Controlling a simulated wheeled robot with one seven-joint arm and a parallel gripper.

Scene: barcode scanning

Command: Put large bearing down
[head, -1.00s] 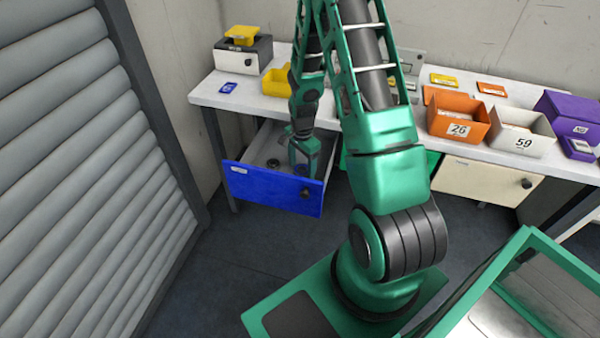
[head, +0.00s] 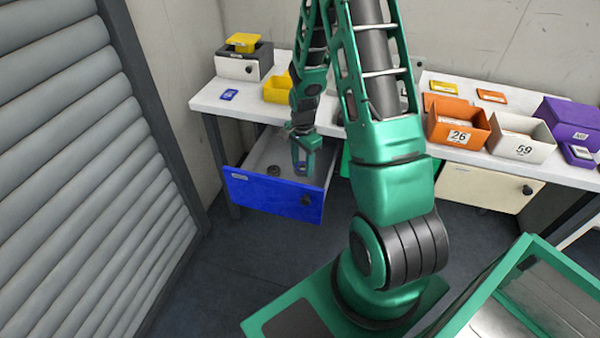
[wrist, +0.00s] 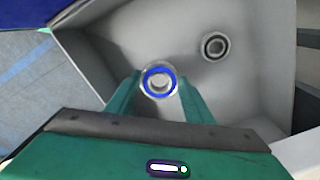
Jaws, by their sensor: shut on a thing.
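My gripper (head: 303,163) is over the open blue-fronted drawer (head: 262,193), with its fingers pointing down. In the wrist view the fingers are shut on a silvery bearing with a blue ring (wrist: 159,82). The drawer's pale grey inside (wrist: 130,38) lies below it; whether the held bearing touches the drawer floor I cannot tell. A dark bearing (wrist: 215,46) lies on the drawer floor to the upper right, apart from the held one. That bearing also shows in the head view (head: 273,170), left of my gripper.
The white table (head: 215,97) stands above the drawer. On it are a yellow bin (head: 277,90), an orange bin (head: 458,128), a white bin (head: 520,140) and a purple bin (head: 572,117). A cream drawer (head: 485,186) is shut at the right. The drawer walls surround my gripper.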

